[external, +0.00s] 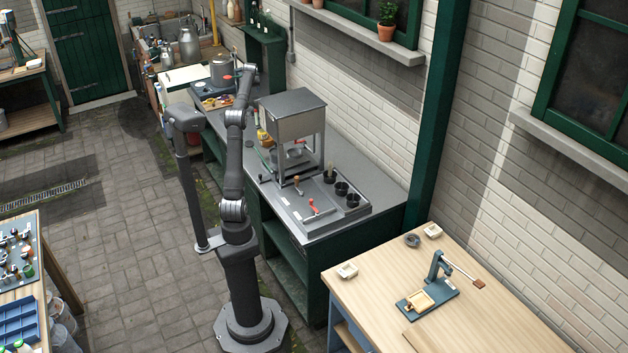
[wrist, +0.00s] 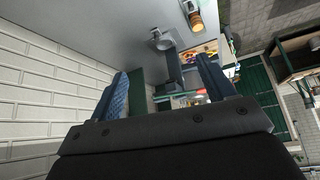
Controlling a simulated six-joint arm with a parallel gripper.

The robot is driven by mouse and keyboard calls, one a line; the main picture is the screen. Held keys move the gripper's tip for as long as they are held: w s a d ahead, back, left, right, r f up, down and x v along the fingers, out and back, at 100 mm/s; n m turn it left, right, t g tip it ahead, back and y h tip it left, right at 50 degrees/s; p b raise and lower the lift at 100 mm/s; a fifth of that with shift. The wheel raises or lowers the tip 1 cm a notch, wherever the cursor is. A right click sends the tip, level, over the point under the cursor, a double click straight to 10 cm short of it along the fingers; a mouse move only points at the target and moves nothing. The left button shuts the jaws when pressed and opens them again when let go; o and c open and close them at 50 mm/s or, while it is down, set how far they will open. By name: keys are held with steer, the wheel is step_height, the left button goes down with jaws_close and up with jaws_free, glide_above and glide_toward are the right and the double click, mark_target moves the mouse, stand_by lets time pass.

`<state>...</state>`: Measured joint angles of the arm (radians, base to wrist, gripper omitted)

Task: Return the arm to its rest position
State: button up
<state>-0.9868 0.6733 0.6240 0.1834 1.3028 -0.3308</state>
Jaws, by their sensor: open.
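My arm rises from its dark pedestal beside the long grey counter (external: 385,190) in the external view, reaching up in front of the counter's far part. My gripper (wrist: 164,82) shows in the wrist view with its two blue-padded fingers spread apart and nothing held between them. In the external view the end of my arm is small and dark near the grey pot (external: 222,72), so its fingers and its distance from the pot cannot be made out.
A grey box-shaped press (external: 290,112) stands on the counter beside my arm, with black cups (external: 341,189) nearby. A wooden table (external: 475,325) with a blue lever press (external: 436,290) is at right. A bench with blue bins (external: 18,322) is at left. Paved floor (external: 120,235) lies open between.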

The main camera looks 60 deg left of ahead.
steer(key=w+d+r+m, duration=0.1)
steer(key=w+d+r, duration=0.4)
steer(key=d, duration=0.3)
steer(key=w+d+r+m+t, duration=0.1)
steer(key=w+d+r, duration=0.4)
steer(key=d, duration=0.3)
steer(key=w+d+r+m+h, duration=0.1)
steer(key=w+d+r, duration=0.4)
steer(key=d, duration=0.3)
steer(key=shift+w+r+m+t, duration=0.35)
steer(key=shift+w+m+t, duration=0.05)
steer(key=shift+s+a, duration=0.1)
steer(key=shift+a, duration=0.05)
steer(key=s+a+f+n, duration=0.1)
steer(key=s+a+f, duration=0.1)
steer(key=a, duration=0.3)
steer(key=s+a+f+n+g, duration=0.1)
steer(key=s+a+f, duration=0.2)
steer(key=a, duration=0.3)
steer(key=s+a+f, duration=0.3)
steer(key=s+a, duration=0.2)
steer(key=shift+a+f+n+y, duration=0.2)
steer(key=shift+f+n+y, duration=0.05)
steer(key=shift+n+y, duration=0.15)
steer(key=shift+d, duration=0.1)
